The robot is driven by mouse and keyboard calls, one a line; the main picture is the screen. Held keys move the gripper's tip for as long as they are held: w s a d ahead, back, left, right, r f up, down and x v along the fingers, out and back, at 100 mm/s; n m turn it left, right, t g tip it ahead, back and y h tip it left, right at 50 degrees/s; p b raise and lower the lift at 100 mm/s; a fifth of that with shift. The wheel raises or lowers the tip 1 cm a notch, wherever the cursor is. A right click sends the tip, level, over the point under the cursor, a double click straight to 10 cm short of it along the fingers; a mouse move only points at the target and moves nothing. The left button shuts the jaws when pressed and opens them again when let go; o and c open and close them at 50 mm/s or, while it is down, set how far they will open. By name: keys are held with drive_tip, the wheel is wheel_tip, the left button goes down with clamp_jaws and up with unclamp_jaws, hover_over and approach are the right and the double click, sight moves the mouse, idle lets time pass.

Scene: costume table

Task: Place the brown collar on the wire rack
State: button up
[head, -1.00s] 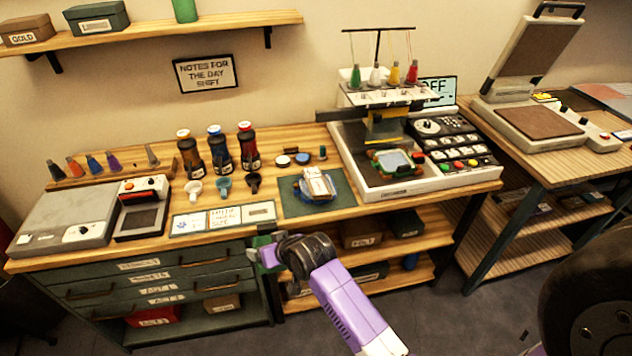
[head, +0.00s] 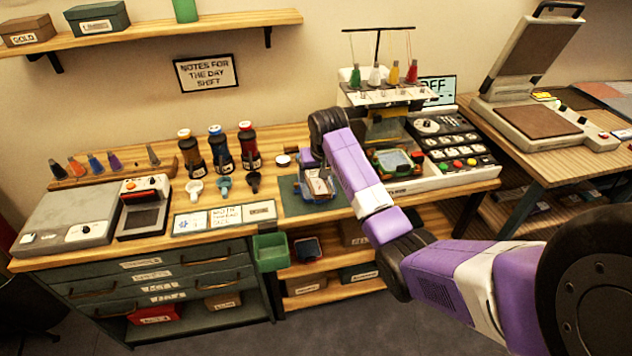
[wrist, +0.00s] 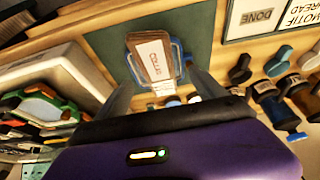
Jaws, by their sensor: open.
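I cannot clearly make out a brown collar or a wire rack by those names. A brown block with a white label (wrist: 151,62) sits in a blue frame (wrist: 179,62) on the dark green mat (wrist: 105,45). The labelled block also shows in the head view (head: 319,183), on the mat (head: 293,203) at the table's front. My gripper (wrist: 162,84) is open. In the wrist view its two fingers point toward the block, with the block between their lines. Whether they touch it I cannot tell. In the head view my arm partly hides the area right of the mat.
Three bottles (head: 220,150) and three small scoop-like pieces (head: 224,186) stand left of the mat. An embroidery machine (head: 385,110) with a hoop (head: 393,162) stands to the right. A green bin (head: 270,252) hangs at the table's front edge. A cone stand (head: 110,172) is at left.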

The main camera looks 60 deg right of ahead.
sight(317, 182)
drive_tip(key=shift+p+x, duration=0.35)
drive_tip(key=shift+x, duration=2.15)
